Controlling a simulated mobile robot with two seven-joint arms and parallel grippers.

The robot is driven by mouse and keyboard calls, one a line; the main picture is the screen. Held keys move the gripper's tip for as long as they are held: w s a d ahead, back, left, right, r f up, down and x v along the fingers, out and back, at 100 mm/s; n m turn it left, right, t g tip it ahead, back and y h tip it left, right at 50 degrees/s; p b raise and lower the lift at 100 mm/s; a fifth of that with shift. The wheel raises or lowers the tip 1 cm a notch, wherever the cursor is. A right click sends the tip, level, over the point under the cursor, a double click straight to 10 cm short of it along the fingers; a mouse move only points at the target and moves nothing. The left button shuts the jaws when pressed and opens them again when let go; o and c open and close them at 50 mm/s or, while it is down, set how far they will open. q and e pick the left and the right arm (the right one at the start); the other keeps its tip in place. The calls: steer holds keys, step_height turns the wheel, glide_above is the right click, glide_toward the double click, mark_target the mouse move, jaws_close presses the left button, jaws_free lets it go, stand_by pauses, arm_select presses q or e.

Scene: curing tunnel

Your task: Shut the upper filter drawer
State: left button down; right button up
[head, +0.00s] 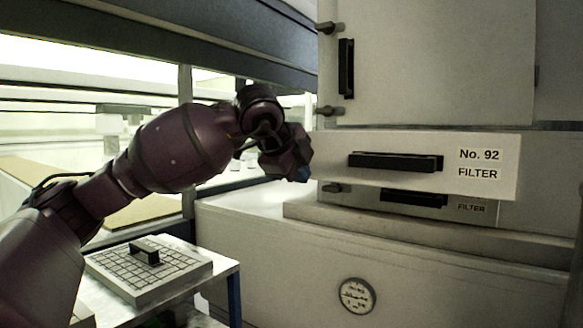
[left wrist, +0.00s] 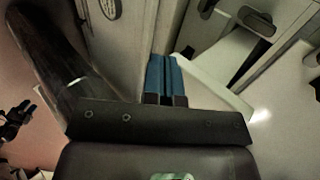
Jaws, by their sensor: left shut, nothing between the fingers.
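The upper filter drawer (head: 480,180) has a pale front with a long black handle and the label "No. 92 FILTER". In the head view its front stands out from the cabinet, so the drawer is open, and it partly covers the lower filter drawer (head: 472,207). My left gripper (head: 303,174) is shut and empty, with blue fingertips just at the left end of the upper drawer's front. I cannot tell whether they touch it. In the left wrist view the shut blue fingers (left wrist: 166,80) are beside a pale panel edge. My right gripper does not show.
A cabinet door (head: 435,70) with a black handle is above the drawer. A ledge (head: 420,228) and a round gauge (head: 357,295) are below. A gridded filter panel (head: 125,278) with a black handle lies on a small table at lower left.

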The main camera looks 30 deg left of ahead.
arm_select(q)
steer(key=w+b, duration=0.1)
steer(key=w, duration=1.5)
steer(key=shift+w+d+b, duration=0.25)
steer(key=shift+w+b, duration=0.15)
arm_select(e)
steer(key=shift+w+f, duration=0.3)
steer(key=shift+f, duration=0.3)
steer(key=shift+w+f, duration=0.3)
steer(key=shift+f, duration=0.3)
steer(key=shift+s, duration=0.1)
arm_select(q)
steer(key=shift+s+a, duration=0.1)
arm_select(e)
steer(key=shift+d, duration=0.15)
